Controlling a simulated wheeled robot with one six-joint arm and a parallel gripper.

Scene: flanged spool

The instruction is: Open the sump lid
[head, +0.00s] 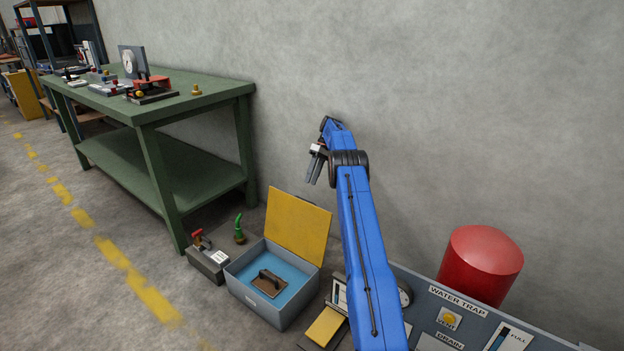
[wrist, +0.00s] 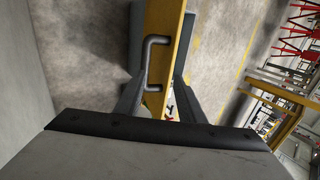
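The sump is a grey box (head: 270,312) on the floor with blue liquid (head: 290,273) inside. Its yellow lid (head: 297,228) stands raised, nearly upright, at the box's back edge. My gripper (head: 313,181) is in the air above the lid's top edge, apart from it in the head view. In the wrist view my gripper (wrist: 160,82) has its fingers spread with nothing held. The yellow lid (wrist: 164,45) and a grey bar handle (wrist: 150,62) on it show beyond and between the fingers.
A brown block with a dark handle (head: 269,283) sits in the box. A red-handled valve (head: 198,238) and green spout (head: 239,229) stand to its left. A green workbench (head: 150,110) is behind left. The water trap panel (head: 455,305) and red tank (head: 481,262) are at right.

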